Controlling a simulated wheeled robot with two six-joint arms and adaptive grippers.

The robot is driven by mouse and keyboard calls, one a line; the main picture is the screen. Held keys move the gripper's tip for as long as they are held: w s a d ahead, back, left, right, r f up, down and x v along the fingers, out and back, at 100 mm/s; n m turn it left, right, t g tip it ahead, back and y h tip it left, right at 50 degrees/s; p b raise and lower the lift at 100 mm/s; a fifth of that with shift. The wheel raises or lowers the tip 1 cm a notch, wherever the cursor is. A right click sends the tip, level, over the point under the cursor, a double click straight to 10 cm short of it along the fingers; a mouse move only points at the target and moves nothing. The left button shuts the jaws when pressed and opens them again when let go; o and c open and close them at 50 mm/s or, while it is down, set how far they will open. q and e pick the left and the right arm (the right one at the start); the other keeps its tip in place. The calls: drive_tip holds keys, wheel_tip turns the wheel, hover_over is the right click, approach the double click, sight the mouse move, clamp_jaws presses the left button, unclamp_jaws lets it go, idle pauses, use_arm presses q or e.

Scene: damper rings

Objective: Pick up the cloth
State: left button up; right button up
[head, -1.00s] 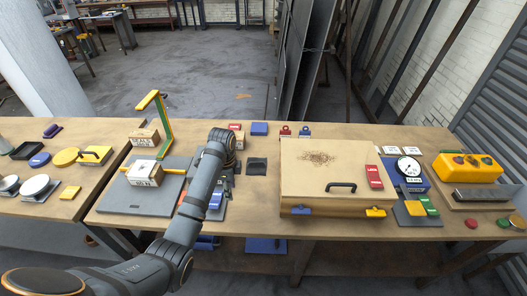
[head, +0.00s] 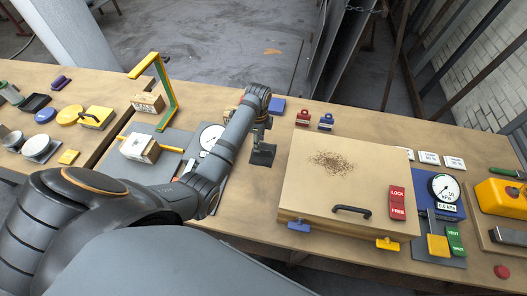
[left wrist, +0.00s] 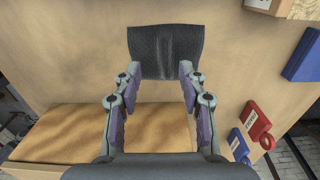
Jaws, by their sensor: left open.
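The cloth is a small dark grey, nearly square piece that lies on the wooden bench (head: 235,215), left of the large wooden case in the head view (head: 263,156). In the left wrist view the cloth (left wrist: 165,45) lies just beyond my fingertips, with a lighter ridge down its middle. My left gripper (head: 262,135) is over the cloth's far side in the head view. In the left wrist view its two fingers (left wrist: 158,75) are spread apart with nothing between them, near the cloth's edge. I cannot tell whether they touch it. My right gripper is not in view.
The wooden case (head: 310,190), with brown specks on its lid, stands close right of the cloth. A blue block (head: 278,104) lies behind my gripper. A white dial (head: 211,138) is to the left.

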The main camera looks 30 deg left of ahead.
sight(262, 150)
use_arm(q)
drive_tip(key=shift+w+f, duration=0.35)
drive_tip(key=shift+f, duration=0.45)
drive_tip(key=shift+w+d+f+p, duration=0.15)
drive_tip(key=shift+f+p, duration=0.15)
drive_tip(key=shift+f, duration=0.25)
drive_tip(key=shift+d+f+p, duration=0.15)
drive_tip(key=shift+f+p, duration=0.1)
drive_tip(key=shift+f, duration=0.3)
wheel_tip(262, 150, down, 2)
drive_tip(key=shift+w+f, duration=0.1)
drive_tip(key=shift+f, duration=0.1)
clamp_jaws()
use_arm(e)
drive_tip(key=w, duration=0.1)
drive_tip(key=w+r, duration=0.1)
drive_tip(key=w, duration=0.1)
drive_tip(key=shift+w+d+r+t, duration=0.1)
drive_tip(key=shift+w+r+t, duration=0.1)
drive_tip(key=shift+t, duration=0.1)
